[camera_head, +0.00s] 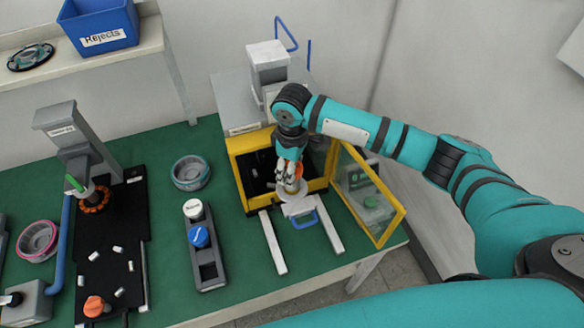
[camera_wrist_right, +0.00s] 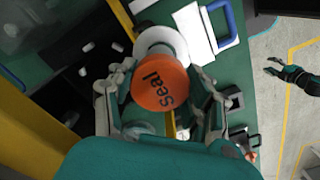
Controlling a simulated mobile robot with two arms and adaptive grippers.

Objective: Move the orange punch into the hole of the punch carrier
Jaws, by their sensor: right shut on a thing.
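The orange punch (camera_wrist_right: 160,85), marked "Seal", is between the fingers of my right gripper (camera_wrist_right: 160,105), which is shut on it. In the head view my right gripper (camera_head: 291,180) points down at the front opening of the yellow-framed machine. Below the punch is a white round piece (camera_wrist_right: 160,42) over a white plate with a blue handle (camera_head: 304,220). I cannot tell whether they touch. A black rack (camera_head: 212,279), seemingly the punch carrier, holds a white-topped punch (camera_head: 193,209) and a blue-topped punch (camera_head: 199,236). My left gripper (camera_wrist_right: 270,66) shows small, over the floor, with fingers apart.
The machine's yellow-framed door (camera_head: 367,190) stands open on the right. Two white rails (camera_head: 272,242) run forward from the machine. A round metal part (camera_head: 191,173) lies behind the rack. A black plate (camera_head: 110,255) with small white pieces is at left. Green table is bare between rack and rails.

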